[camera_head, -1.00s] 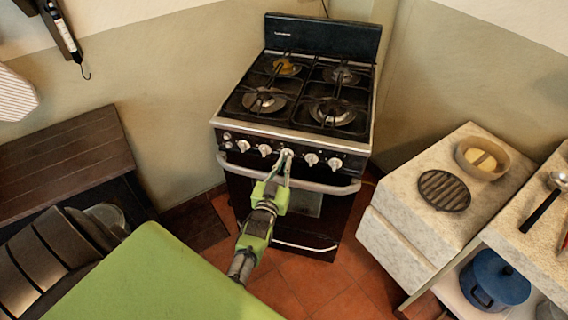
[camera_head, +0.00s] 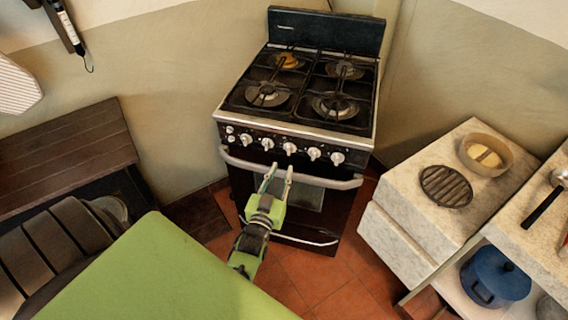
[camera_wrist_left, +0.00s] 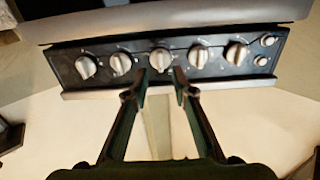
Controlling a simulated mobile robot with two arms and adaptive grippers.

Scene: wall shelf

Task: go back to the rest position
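My left gripper (camera_head: 279,176) is green and reaches in from below toward the stove. Its two fingers are apart with nothing between them. In the head view its tips lie in front of the oven handle area, just below the stove's knobs. In the left wrist view the open fingers (camera_wrist_left: 160,82) point at the knob row, with the middle knob (camera_wrist_left: 160,59) between and beyond the tips. The fingers look clear of the knobs. My right gripper is not seen in either view.
The black stove (camera_head: 303,85) has several burners and a metal oven handle (camera_head: 290,172). A stone counter (camera_head: 425,215) at the right holds a round trivet (camera_head: 446,187) and a bowl (camera_head: 487,155). A blue pot (camera_head: 495,278) sits below. A dark wooden bench (camera_head: 65,152) is at the left.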

